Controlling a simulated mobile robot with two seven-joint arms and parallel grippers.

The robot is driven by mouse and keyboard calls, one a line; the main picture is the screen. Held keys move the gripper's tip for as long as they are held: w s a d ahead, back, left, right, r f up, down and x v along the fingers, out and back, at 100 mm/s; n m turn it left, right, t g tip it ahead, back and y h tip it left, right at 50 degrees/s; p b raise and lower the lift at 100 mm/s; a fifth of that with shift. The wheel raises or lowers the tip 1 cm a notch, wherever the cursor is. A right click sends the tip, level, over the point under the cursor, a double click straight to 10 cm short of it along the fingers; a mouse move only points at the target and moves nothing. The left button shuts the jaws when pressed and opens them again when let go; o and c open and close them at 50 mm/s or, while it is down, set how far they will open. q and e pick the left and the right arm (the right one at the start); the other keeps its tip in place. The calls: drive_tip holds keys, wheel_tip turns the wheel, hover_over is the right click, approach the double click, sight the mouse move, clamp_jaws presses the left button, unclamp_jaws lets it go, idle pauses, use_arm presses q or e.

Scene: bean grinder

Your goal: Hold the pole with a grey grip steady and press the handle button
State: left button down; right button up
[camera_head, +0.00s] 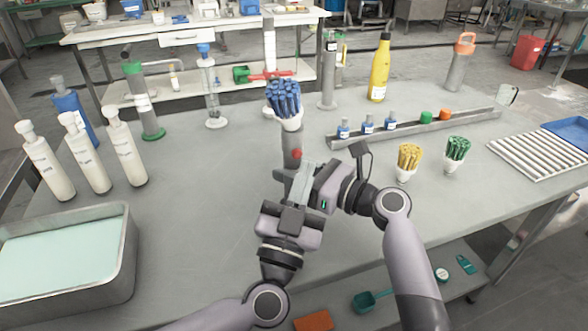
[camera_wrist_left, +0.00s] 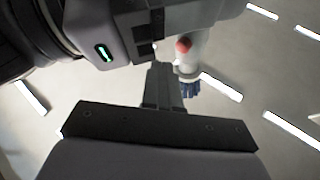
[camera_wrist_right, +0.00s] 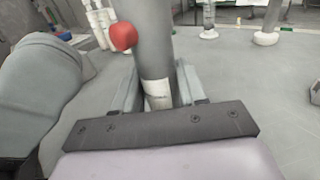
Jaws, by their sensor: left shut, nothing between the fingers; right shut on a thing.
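The pole (camera_head: 292,148) stands upright on the grey table, with a red button (camera_head: 296,153) on its side. A white cup with blue sticks (camera_head: 285,100) appears at its top. My right gripper (camera_head: 287,177) is shut around the pole below the button; the right wrist view shows the pole (camera_wrist_right: 154,60) between its fingers and the red button (camera_wrist_right: 123,37) at upper left. My left gripper (camera_head: 305,170) is shut and empty, close to the pole and beside the right gripper. In the left wrist view its fingertips (camera_wrist_left: 162,75) are near the red button (camera_wrist_left: 183,45); contact cannot be told.
White bottles (camera_head: 84,152) and a metal tray (camera_head: 125,262) stand at left. A rack with small blue bottles (camera_head: 367,124), a yellow bottle (camera_head: 380,70) and cups with yellow (camera_head: 409,158) and green sticks (camera_head: 457,150) are at right. The table front left of my arms is clear.

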use_arm(q)
drive_tip(key=s, duration=0.2)
drive_tip(key=s+d, duration=0.1)
drive_tip(key=s, duration=0.1)
drive_tip(key=shift+s+d, duration=0.2)
idle(0.5)
use_arm(e)
drive_tip(key=o, duration=1.2)
